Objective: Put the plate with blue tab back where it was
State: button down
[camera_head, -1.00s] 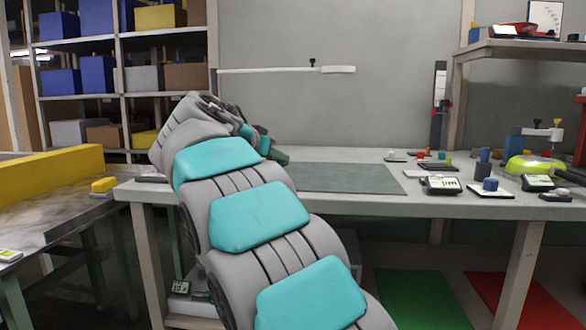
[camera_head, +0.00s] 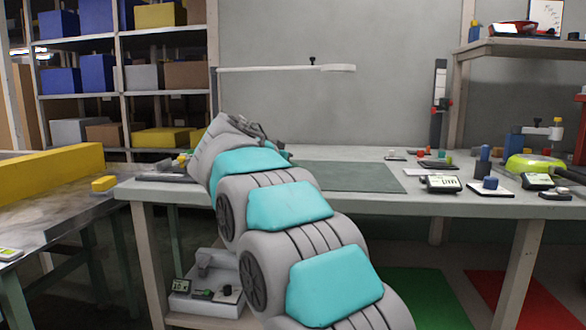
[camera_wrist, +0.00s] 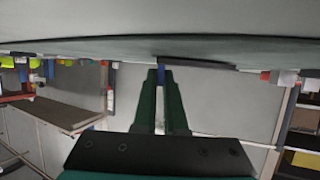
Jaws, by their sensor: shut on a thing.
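In the wrist view, my gripper (camera_wrist: 161,82) has dark green fingers closed around a narrow blue tab (camera_wrist: 160,76) at their tips. The tab belongs to the plate, whose body I cannot clearly separate from the dark thin strip (camera_wrist: 225,64) beside the fingertips, seen nearly edge-on. The pale bench surface fills the top of this view, close to the fingertips. In the head view, my arm reaches to the bench's left part and hides the gripper and the plate.
The bench holds a grey-green mat (camera_head: 355,177) in the middle. At right stand several gauges (camera_head: 441,184) and a pale pad with a blue knob (camera_head: 490,186). A white lamp arm (camera_head: 285,69) hangs above the bench. A white scale (camera_head: 205,300) sits below it.

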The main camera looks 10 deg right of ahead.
jog(key=shift+f, duration=0.2)
jog(key=c, duration=1)
grip_release()
jog(key=shift+r, duration=0.1)
jog(key=shift+r, duration=0.1)
jog(key=shift+s+a+r, duration=0.1)
jog(key=shift+s+r, duration=0.05)
jog(key=v, duration=1.1)
jog(key=shift+s+a+r, duration=0.1)
jog(key=shift+s+a, duration=0.05)
jog(key=shift+s, duration=0.15)
